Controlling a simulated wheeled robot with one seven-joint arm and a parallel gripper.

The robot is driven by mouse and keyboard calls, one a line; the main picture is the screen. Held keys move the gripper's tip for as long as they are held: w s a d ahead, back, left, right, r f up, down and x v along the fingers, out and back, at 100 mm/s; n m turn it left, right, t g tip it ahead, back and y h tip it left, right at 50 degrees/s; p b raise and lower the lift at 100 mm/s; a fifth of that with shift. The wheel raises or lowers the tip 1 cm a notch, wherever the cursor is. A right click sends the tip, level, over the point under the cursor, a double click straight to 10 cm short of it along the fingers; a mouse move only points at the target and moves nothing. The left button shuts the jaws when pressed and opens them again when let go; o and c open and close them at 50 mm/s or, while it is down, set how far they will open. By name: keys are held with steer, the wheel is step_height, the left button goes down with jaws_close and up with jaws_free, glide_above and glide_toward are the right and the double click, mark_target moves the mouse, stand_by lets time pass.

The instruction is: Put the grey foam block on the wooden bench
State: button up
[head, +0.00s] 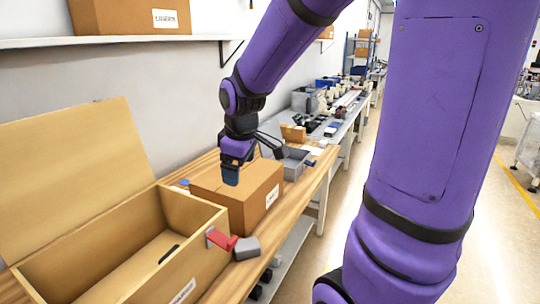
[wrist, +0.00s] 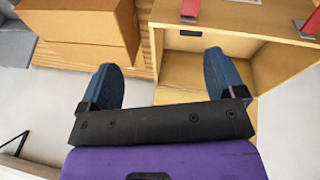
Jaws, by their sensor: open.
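A small grey block (head: 246,248), which looks like the foam block, is in the head view at the near right corner of the open wooden box, beside a red piece (head: 221,239). I cannot tell what it rests on. The wooden bench (head: 318,178) runs along the wall under the boxes. The block is not identifiable there.
The open wooden box (head: 205,212) has its lid raised and a small dark item inside. The cardboard box (head: 262,190) stands beside it. A grey bin (head: 294,162) and several small things lie farther along. A shelf (head: 120,41) hangs above. The aisle floor is clear.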

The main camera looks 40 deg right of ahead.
steer(key=s+a+r+m+t, duration=0.1)
steer(key=s+a+r+m, duration=0.1)
steer(key=s+r, duration=0.3)
steer(key=s+a+r+m+t, duration=0.1)
steer(key=s+a+r+m, duration=0.2)
steer(key=s, duration=0.9)
step_height(320, 180, up, 2)
steer(key=shift+a+m+t+y, duration=0.3)
steer(key=shift+m+y, duration=0.1)
steer(key=shift+m, duration=0.2)
